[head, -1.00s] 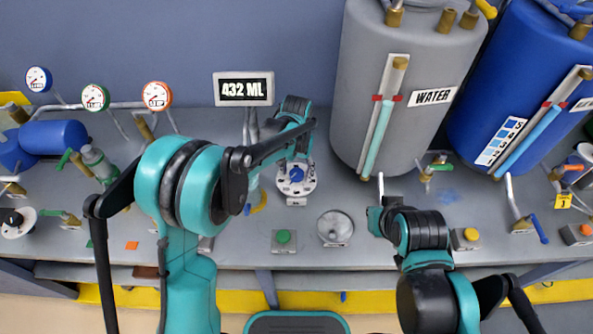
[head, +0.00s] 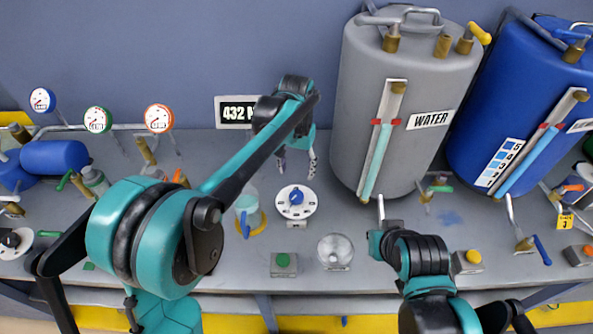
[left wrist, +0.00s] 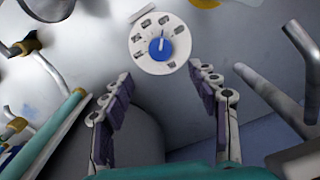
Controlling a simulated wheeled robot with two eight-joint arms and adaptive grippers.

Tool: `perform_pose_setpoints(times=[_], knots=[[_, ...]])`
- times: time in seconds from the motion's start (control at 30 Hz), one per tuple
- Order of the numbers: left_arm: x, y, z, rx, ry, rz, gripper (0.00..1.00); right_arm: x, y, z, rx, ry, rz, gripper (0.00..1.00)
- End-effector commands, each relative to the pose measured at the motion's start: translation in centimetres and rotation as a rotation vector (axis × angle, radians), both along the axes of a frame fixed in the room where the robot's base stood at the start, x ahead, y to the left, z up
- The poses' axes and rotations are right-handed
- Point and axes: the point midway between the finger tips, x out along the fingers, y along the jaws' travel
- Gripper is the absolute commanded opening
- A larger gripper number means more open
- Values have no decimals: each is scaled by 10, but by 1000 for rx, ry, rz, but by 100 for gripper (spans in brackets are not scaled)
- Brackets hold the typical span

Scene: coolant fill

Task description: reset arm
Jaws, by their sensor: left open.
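My left gripper (head: 297,165) hangs open and empty above the bench, behind the white dial with a blue knob (head: 297,198), its fingers apart and pointing down. In the left wrist view the two open fingers (left wrist: 158,82) show with nothing between them, and the dial (left wrist: 160,50) lies beyond their tips.
A clear beaker (head: 247,204) stands at a yellow ring left of the dial. A green button (head: 284,264) and a round glass dish (head: 335,252) are in front. The grey water tank (head: 403,110) and blue tank (head: 520,115) stand at back right. Gauges (head: 158,118) line the left.

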Motion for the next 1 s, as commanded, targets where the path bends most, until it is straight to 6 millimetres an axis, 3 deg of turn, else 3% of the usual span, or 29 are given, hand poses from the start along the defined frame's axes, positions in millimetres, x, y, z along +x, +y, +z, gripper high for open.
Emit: perform_pose_setpoints(times=[0.33,0.47,0.8,1.0], knots=[[0,0,0,0,-1,1,60,0,0,0,0,0,0,0],[-7,10,7,-7,-20,13,60,0,0,0,0,0,0,0],[-69,79,42,-56,-207,117,60,0,0,0,0,0,0,0],[-116,117,46,-79,-334,183,60,0,0,0,0,0,0,0]])
